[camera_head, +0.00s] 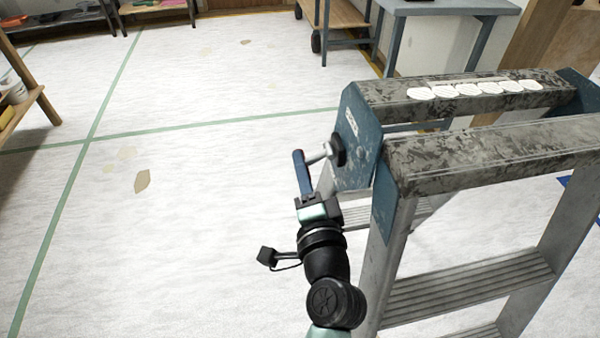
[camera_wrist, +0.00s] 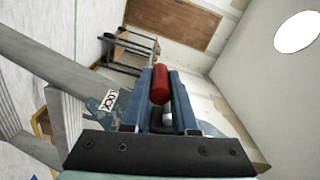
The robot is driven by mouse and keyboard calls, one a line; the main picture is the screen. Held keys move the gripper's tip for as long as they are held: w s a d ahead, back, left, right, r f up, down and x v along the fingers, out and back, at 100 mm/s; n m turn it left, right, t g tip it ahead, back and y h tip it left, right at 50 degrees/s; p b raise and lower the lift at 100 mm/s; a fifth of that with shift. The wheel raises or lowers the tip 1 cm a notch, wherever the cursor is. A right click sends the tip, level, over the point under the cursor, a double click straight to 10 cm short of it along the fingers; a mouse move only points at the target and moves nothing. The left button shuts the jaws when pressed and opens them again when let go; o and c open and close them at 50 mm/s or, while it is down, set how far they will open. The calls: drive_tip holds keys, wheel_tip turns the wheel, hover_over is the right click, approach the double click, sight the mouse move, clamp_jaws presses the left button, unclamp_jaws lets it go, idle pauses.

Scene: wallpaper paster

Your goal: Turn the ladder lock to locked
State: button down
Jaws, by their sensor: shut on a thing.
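The ladder lock shows in the head view as a black round hub (camera_head: 339,150) on the ladder's blue end plate, with a short silver lever (camera_head: 318,157) reaching left to my gripper (camera_head: 299,156). In the wrist view its red handle (camera_wrist: 160,86) lies between the two blue fingers of my gripper (camera_wrist: 162,72), with a silver part below it. My gripper is shut on this handle. The fingers hide part of the lever in both views. A white label with dark lettering (camera_wrist: 108,99) is on the blue plate beside the fingers.
The ladder's worn top rails (camera_head: 470,145) and steps (camera_head: 465,288) stand close to the right of my arm. White floor with green lines (camera_head: 220,125) is open to the left. A workbench (camera_head: 440,8) and a wheeled cart (camera_head: 338,15) stand at the back.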

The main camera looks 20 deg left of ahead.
drive_tip(key=shift+d+f+n, duration=0.1)
drive_tip(key=shift+f+n, duration=0.1)
drive_tip(key=shift+n, duration=0.1)
drive_tip(key=c, duration=0.7)
unclamp_jaws()
drive_tip(key=shift+r, duration=0.1)
drive_tip(key=v, duration=1.3)
